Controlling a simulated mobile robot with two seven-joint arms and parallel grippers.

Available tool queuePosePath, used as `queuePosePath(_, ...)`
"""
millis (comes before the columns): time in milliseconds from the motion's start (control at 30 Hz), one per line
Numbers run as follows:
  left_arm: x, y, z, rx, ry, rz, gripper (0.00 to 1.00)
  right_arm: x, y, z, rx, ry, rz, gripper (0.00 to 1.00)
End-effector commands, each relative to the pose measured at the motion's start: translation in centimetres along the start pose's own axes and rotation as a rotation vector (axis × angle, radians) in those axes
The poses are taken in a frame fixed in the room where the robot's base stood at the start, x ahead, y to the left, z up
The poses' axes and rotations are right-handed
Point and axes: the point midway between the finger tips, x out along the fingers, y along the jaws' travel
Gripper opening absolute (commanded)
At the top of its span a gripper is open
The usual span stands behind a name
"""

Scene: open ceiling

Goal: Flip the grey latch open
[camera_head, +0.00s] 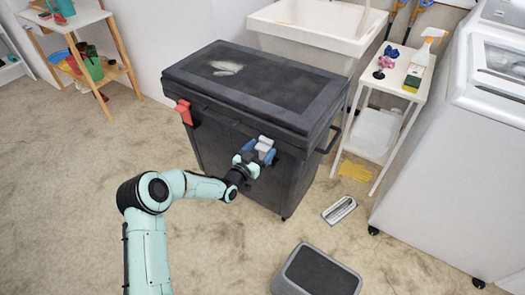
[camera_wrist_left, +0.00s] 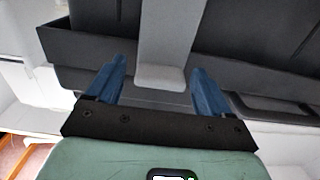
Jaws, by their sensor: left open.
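The grey latch (camera_head: 265,143) is on the upper front of a large black lidded bin (camera_head: 228,140). In the left wrist view the grey latch (camera_wrist_left: 165,45) hangs down from the top of the picture, its wider lower end between my blue fingers. My left gripper (camera_head: 262,153) is at the latch in the head view; it also shows in the left wrist view (camera_wrist_left: 158,85), open, with one finger on each side of the latch and gaps between. A red latch (camera_head: 185,112) is at the left of the bin's front. My right gripper is not in view.
A white sink (camera_head: 315,30) stands behind the bin. A small white shelf (camera_head: 390,90) with a spray bottle (camera_head: 421,60) and a white appliance (camera_head: 460,170) are at the right. A dark-topped grey object (camera_head: 318,272) and a small metal item (camera_head: 339,210) lie on the floor.

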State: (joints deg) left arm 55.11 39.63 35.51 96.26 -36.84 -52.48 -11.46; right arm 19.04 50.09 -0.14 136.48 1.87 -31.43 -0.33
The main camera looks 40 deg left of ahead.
Motion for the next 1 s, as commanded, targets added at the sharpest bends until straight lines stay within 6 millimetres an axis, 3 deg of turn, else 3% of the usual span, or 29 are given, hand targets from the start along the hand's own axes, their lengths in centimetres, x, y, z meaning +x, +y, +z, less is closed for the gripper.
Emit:
queuePosePath(400, 0.92, -0.02, -0.06, -0.001, 0.000, -0.001, 0.81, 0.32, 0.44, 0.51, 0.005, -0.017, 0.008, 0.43)
queuePosePath(633, 0.89, -0.03, -0.04, 0.000, 0.000, -0.001, 0.06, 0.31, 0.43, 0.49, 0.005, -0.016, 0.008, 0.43)
queuePosePath(1000, 0.45, -0.01, 0.17, 0.000, -0.004, 0.000, 0.05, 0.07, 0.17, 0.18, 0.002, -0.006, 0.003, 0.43)
